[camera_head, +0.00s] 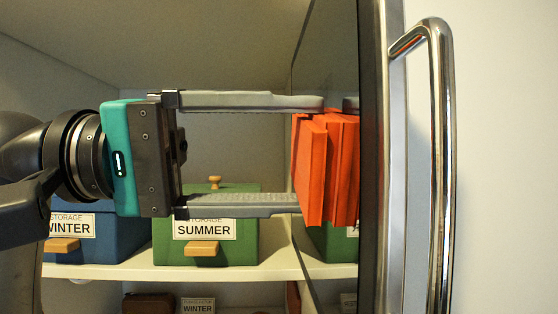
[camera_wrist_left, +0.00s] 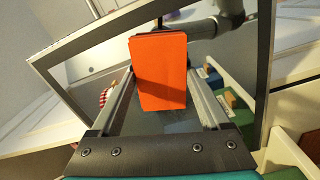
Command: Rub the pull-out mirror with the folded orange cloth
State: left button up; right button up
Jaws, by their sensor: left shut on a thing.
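My left gripper (camera_head: 309,153) comes in from the left and is shut on the folded orange cloth (camera_head: 311,170), held as a thick upright block between its two long grey fingers. The pull-out mirror (camera_head: 325,60) stands edge-on at the right, its glass facing the gripper. An orange reflection of the cloth shows in the glass right beside it. The cloth is at or very near the glass; I cannot tell whether it touches. In the left wrist view the cloth (camera_wrist_left: 160,72) is in front of the mirror's framed glass (camera_wrist_left: 88,65). My right gripper is not in view.
A tall metal handle (camera_head: 442,160) is at the right, beyond the mirror's dark frame (camera_head: 372,150). Behind the gripper, a green SUMMER box (camera_head: 245,225) and a blue WINTER box (camera_head: 110,235) stand on a white shelf (camera_head: 200,271). More boxes are below.

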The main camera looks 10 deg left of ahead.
aim_at(293, 133)
pick_arm(q)
jog(key=shift+w+a+r+p, duration=1.15)
jog(key=shift+w+a, duration=0.3)
jog(key=shift+w, duration=3.7)
jog(key=shift+s+d+f+b, duration=0.1)
jog(key=shift+s+d+b, duration=0.5)
jog(key=shift+s, duration=1.1)
jog(key=shift+s+d+b, duration=0.4)
jog(key=shift+s+b, duration=0.35)
jog(key=shift+s, duration=1)
jog(key=shift+s+d+f+b, duration=0.1)
jog(key=shift+s+d+b, duration=0.5)
jog(key=shift+s, duration=1.1)
jog(key=shift+w+a, duration=0.1)
jog(key=shift+a, duration=0.05)
jog(key=shift+w+a, duration=0.25)
jog(key=shift+w, duration=0.55)
jog(key=shift+w+a, duration=0.2)
jog(key=shift+w, duration=0.6)
jog(key=w+a+p, duration=0.2)
jog(key=w, duration=0.5)
